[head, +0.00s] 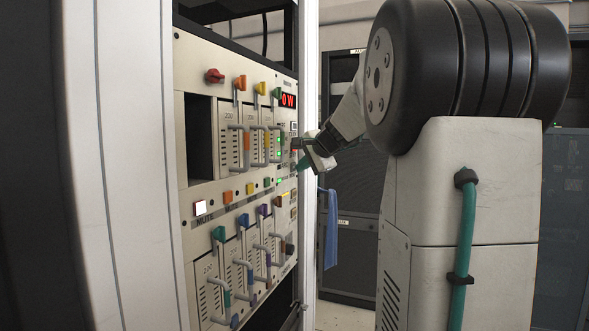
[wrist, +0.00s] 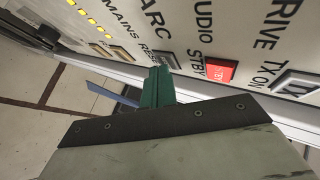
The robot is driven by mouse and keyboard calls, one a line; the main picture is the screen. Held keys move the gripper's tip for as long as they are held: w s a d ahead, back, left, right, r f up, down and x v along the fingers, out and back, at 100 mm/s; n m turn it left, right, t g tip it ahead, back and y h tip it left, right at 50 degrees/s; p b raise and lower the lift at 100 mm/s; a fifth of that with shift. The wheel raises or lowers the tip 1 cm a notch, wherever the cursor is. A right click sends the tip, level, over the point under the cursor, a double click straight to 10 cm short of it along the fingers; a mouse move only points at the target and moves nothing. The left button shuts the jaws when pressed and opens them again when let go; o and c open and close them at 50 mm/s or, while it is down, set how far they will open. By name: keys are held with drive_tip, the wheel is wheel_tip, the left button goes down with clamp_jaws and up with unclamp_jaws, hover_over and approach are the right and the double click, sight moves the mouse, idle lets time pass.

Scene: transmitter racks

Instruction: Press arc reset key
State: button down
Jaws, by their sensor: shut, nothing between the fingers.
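The transmitter panel carries printed labels that include ARC, RES…, STBY and TX ON in the wrist view. The arc reset key (wrist: 170,60) is a pale-framed key beneath the ARC and RES… lettering, mostly hidden by my fingertips. My gripper (wrist: 158,86) has its green fingers shut and empty, with the tips at or just in front of this key; I cannot tell whether they touch it. In the head view my gripper (head: 298,147) is at the right edge of the rack panel, and the key cannot be made out there.
A red lit STBY key (wrist: 219,70) and a pale TX ON key (wrist: 298,85) lie right of my fingers. An amber key (wrist: 120,53) lies left. Handles with coloured knobs (head: 240,82) stick out of the panel (head: 200,60). A blue cloth (head: 331,228) hangs behind.

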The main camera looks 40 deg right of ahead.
drive_tip(key=shift+s+d, duration=0.25)
drive_tip(key=shift+s, duration=0.45)
drive_tip(key=s, duration=0.1)
drive_tip(key=s+d, duration=0.1)
drive_tip(key=s, duration=0.1)
drive_tip(key=s+d, duration=0.1)
drive_tip(key=shift+s, duration=0.3)
idle(0.7)
